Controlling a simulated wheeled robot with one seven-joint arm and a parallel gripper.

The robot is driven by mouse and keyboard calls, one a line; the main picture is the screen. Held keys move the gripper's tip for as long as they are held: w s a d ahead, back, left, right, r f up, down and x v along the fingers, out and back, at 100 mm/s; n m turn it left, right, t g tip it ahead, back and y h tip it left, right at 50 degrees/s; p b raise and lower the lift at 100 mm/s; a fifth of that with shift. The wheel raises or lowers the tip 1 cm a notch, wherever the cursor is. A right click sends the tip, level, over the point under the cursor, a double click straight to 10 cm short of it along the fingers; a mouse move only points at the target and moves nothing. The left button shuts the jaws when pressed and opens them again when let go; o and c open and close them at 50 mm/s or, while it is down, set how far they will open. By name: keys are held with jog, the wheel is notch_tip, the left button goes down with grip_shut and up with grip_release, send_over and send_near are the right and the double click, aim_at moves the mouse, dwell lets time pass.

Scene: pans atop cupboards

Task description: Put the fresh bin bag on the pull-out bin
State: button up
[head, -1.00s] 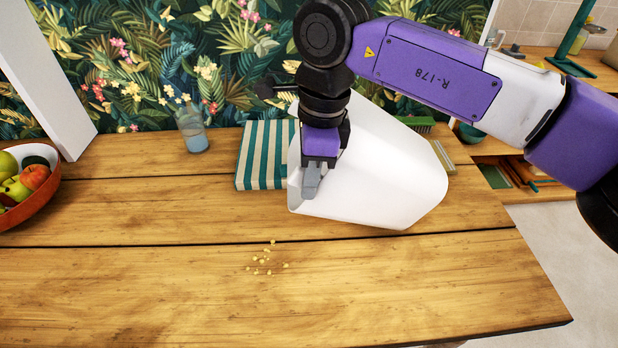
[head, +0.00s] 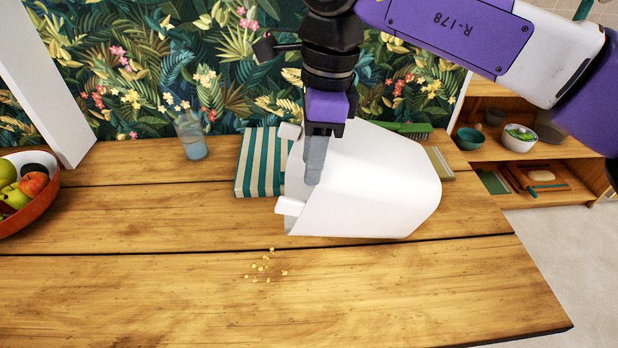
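A white bin-like container (head: 375,190) lies on its side on the wooden table, its open end towards the left. I cannot tell whether it is the pull-out bin. Small white tabs stick out at its left end, one high and one low. My gripper (head: 315,170) points down at that end, its grey fingers overlapping the container's near side in the head view. The fingers appear edge-on, so their gap and any grip on the rim are hidden. I see no bin bag I can make out.
Yellow crumbs (head: 264,267) lie on the table (head: 130,290) in front. A striped cloth (head: 257,165) and a glass (head: 192,138) stand behind, a fruit bowl (head: 40,205) at left. A shelf (head: 560,160) with bowls stands at right.

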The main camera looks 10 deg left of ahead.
jog(key=shift+w+d+r, duration=0.1)
jog(key=shift+d+r, duration=0.1)
jog(key=shift+r, duration=1.2)
jog(key=shift+w+d+r, duration=0.1)
jog(key=shift+d+r, duration=0.05)
jog(key=shift+r, duration=1.2)
jog(key=shift+s, duration=0.1)
